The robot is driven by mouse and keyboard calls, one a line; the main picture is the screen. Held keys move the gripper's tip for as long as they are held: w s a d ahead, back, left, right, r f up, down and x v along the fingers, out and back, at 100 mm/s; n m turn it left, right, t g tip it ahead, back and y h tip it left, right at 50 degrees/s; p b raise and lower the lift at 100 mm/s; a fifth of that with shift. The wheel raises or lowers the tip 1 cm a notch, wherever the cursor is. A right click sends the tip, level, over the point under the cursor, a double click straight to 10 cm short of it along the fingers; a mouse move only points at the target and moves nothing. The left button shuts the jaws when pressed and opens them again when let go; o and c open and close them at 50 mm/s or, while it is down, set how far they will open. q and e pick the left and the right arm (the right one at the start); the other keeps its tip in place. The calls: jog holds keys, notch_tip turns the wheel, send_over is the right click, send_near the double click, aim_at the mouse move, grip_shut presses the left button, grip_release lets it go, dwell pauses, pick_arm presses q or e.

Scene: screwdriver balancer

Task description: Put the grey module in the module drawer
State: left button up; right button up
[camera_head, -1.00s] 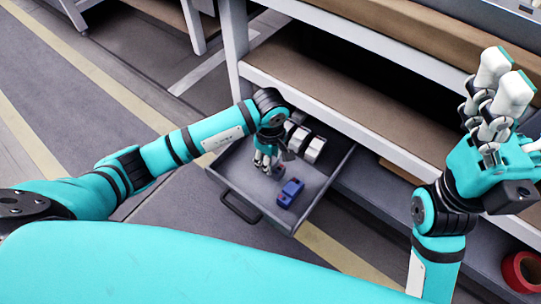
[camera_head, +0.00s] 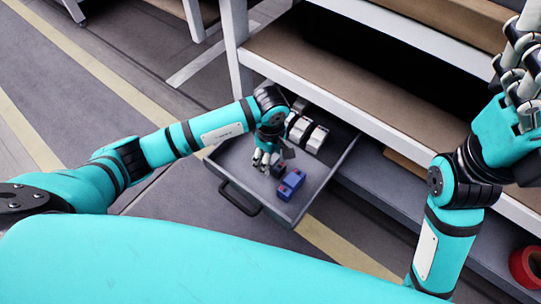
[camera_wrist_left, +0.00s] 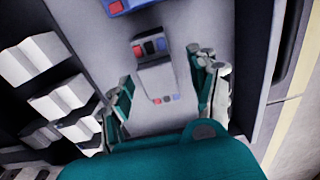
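The grey module (camera_wrist_left: 156,78), a small block with red and blue ends, lies on the drawer floor in the left wrist view. In the head view a small dark piece of it (camera_head: 279,169) shows beside my left gripper (camera_head: 265,161). That gripper points down inside the open module drawer (camera_head: 318,186). In the left wrist view its fingers (camera_wrist_left: 163,92) stand apart, one on each side of the grey module, with visible gaps. My right gripper (camera_head: 521,68) is raised at the right edge, partly cut off, with nothing visible in it.
Several white modules (camera_head: 308,133) stand along the drawer's back left side. The drawer handle (camera_head: 240,201) faces my body. A shelf unit (camera_head: 330,85) rises behind, and a red roll (camera_head: 526,267) lies at far right.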

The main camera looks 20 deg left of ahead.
pick_arm(q)
notch_tip(320, 180, up, 12)
dwell(0.7)
